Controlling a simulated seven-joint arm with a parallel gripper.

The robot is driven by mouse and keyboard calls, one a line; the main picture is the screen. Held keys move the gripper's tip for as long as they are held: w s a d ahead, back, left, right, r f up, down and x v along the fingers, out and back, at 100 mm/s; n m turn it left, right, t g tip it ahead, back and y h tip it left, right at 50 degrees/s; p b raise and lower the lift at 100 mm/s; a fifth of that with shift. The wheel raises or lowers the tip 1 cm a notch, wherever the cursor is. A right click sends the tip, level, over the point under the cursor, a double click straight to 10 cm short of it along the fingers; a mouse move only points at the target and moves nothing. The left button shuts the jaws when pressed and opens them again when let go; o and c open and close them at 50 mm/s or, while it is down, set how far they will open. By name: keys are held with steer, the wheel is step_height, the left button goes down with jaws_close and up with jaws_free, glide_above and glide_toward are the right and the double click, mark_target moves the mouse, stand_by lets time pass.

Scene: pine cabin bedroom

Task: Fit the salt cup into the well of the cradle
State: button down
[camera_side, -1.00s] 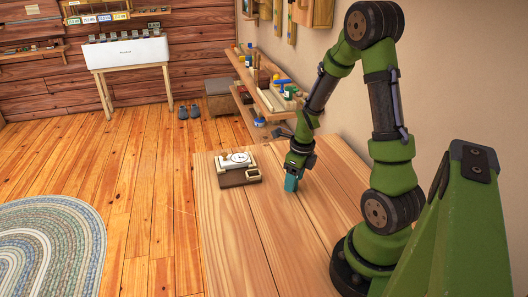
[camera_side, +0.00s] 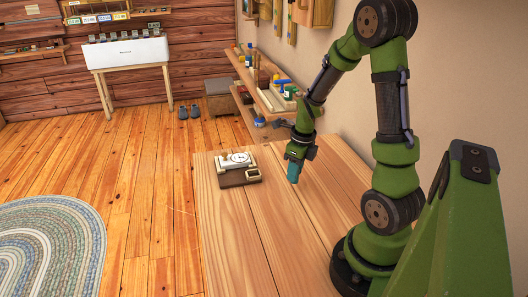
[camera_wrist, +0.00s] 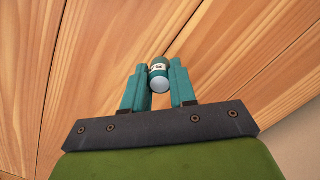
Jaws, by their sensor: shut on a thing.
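The salt cup (camera_wrist: 159,75) is a small cylinder with a dark green top part, a pale printed band and a light blue end. In the wrist view it sits between the two teal fingers of my gripper (camera_wrist: 158,88), which is shut on it. In the side view my gripper (camera_side: 293,177) hangs above the table, to the right of the cradle, and its fingers hide the cup. The cradle (camera_side: 231,181) appears to be the brown block on the table, with a cream part and a round white dial. A small square opening shows at its right end; I cannot tell if this is the well.
The pale plank table (camera_side: 265,230) is clear around the cradle and in front of it. A wall shelf (camera_side: 262,95) with several small items runs behind the table, near my arm. The wall is on the right.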

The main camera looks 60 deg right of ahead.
step_height(320, 180, up, 5)
steer(key=shift+r, duration=0.15)
steer(key=s+a+f, duration=0.2)
steer(key=a, duration=0.6)
steer(key=w+d, duration=0.2)
steer(key=w, duration=0.3)
steer(key=w+d+f, duration=0.1)
steer(key=w+d, duration=0.1)
steer(key=w, duration=0.2)
steer(key=w+d, duration=0.2)
steer(key=w, duration=0.3)
steer(key=shift+w+f, duration=0.15)
steer(key=shift+w, duration=0.2)
steer(key=shift+w+f, duration=0.1)
steer(key=shift+f, duration=1.7)
